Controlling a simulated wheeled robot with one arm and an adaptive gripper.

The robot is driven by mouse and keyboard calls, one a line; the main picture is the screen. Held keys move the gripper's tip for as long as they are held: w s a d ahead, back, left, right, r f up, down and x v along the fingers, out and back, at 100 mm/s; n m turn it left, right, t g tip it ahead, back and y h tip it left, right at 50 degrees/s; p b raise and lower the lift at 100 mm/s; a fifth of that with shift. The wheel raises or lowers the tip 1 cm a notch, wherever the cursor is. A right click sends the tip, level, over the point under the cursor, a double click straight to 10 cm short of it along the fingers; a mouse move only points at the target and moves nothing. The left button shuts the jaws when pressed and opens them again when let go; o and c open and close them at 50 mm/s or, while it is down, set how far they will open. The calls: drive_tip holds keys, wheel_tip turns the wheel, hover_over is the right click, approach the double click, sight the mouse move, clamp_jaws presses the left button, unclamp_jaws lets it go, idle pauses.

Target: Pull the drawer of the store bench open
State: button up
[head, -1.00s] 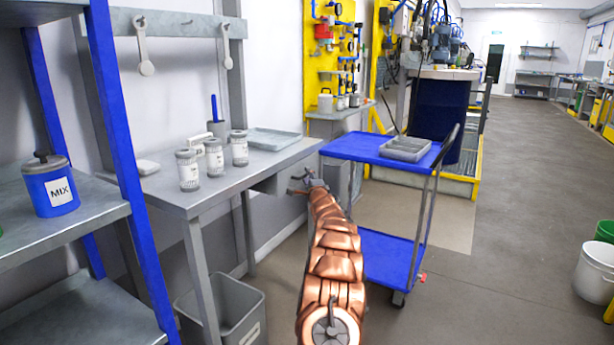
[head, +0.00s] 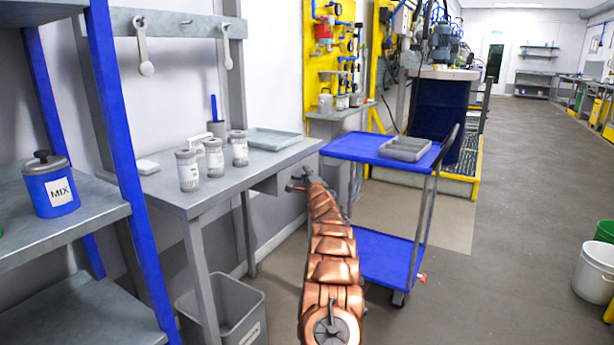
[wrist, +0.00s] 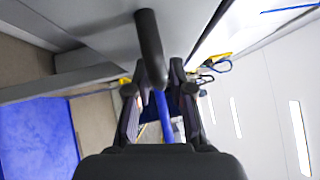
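The store bench (head: 235,183) is a grey metal table on the left in the head view. Its grey drawer (head: 266,186) sits under the top near the right end; I cannot tell clearly whether it stands out at all. In the wrist view a dark round handle bar (wrist: 149,45) comes down from the grey surface, its end between my fingers. My gripper (wrist: 156,85) is open, one finger on each side of the bar, with gaps showing. In the head view my gripper (head: 299,182) is small, just right of the drawer, partly hidden by my arm.
A blue cart (head: 365,149) with a grey tray (head: 405,149) stands close to the right of my arm. Several labelled jars and a flat tray (head: 273,138) are on the bench. A grey bin (head: 243,310) stands below. Floor (head: 500,240) right of the cart is clear.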

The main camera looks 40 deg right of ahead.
clamp_jaws()
drive_tip(key=shift+s, duration=0.1)
idle(0.3)
